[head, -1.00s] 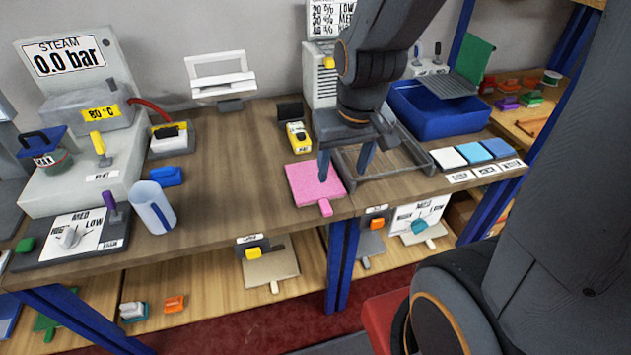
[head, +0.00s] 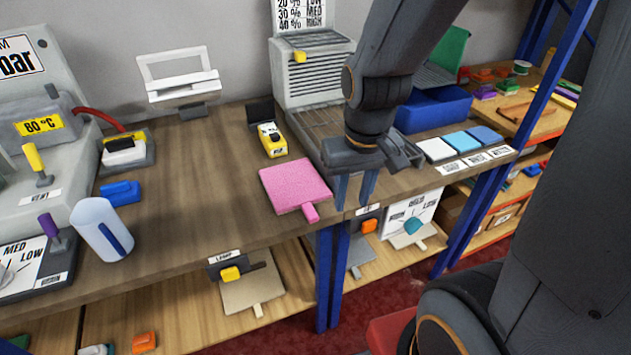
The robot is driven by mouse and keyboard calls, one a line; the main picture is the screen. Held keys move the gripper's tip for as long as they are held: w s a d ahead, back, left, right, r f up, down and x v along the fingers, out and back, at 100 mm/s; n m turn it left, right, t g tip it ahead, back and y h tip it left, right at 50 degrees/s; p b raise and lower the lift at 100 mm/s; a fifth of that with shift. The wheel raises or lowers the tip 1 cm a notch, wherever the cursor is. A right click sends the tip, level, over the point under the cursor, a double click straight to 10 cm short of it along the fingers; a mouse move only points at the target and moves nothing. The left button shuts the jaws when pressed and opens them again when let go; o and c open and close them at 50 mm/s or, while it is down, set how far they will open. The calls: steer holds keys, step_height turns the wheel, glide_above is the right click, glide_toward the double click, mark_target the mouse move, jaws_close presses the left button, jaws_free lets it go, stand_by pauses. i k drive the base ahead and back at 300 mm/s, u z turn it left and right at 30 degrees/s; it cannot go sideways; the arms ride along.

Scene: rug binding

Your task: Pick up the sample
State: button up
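The sample appears to be the pink square (head: 294,184) with a small pink tab at its front edge. It lies flat on the wooden bench top (head: 190,215) near the front edge. My gripper (head: 355,190) points down just to the right of the pink square. Its two fingers are apart with nothing visible between them.
A yellow device (head: 271,140) stands behind the square. A grey tray-like frame (head: 322,122) and a louvred box (head: 315,72) stand behind my gripper. White and blue swatches (head: 436,150) lie to the right.

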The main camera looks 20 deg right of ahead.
mark_target(292, 187)
steer(key=z, duration=2.55)
steer(key=k, duration=1.2)
steer(key=u, duration=1.7)
steer(key=i, duration=0.5)
steer(key=z, duration=0.05)
